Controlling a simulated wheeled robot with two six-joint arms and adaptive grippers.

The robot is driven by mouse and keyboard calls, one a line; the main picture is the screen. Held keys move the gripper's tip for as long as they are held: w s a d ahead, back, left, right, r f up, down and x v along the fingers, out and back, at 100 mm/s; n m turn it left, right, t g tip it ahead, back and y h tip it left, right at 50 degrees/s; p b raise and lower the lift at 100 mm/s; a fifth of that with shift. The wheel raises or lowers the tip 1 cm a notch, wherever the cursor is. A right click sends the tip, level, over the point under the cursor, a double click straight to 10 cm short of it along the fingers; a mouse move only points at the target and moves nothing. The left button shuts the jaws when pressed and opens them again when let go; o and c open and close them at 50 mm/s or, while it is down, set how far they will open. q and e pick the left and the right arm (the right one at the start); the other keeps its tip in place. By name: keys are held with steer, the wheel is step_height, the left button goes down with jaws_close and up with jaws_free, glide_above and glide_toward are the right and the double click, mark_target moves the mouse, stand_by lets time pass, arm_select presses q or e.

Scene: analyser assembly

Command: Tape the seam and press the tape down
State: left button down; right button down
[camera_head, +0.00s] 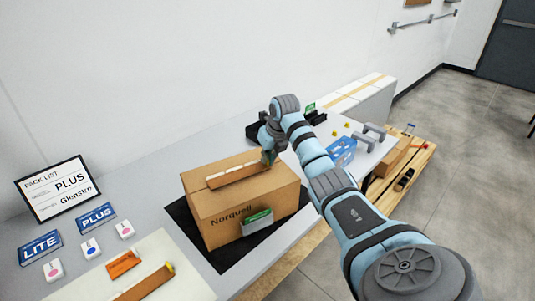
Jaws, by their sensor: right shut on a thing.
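A closed brown cardboard box (235,212) marked "Norquell" sits on a black mat (225,262). A brown tape strip (232,176) with a pale edge runs along the middle of its top; I cannot tell whether it touches the lid or hovers just above it. My right gripper (267,158) is at the far right end of this strip, shut on its end, where a small yellowish tab shows. The seam is hidden under the strip. A second brown strip (146,285) with a yellow end lies on a pale board at the front. My left gripper is out of view.
A green-and-white card (257,221) is at the box's front. A pack list sign (58,189), blue LITE (40,248) and PLUS (96,217) cards and an orange card (123,264) are at left. A blue box (341,151) is behind my right arm.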

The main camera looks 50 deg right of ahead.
stand_by(0.3)
steer(key=shift+p, duration=0.4)
steer(key=shift+f, duration=0.2)
stand_by(1.0)
steer(key=c, duration=1.7)
jaws_free()
steer(key=shift+r, duration=0.1)
step_height(320, 180, up, 7)
steer(key=p, duration=0.7)
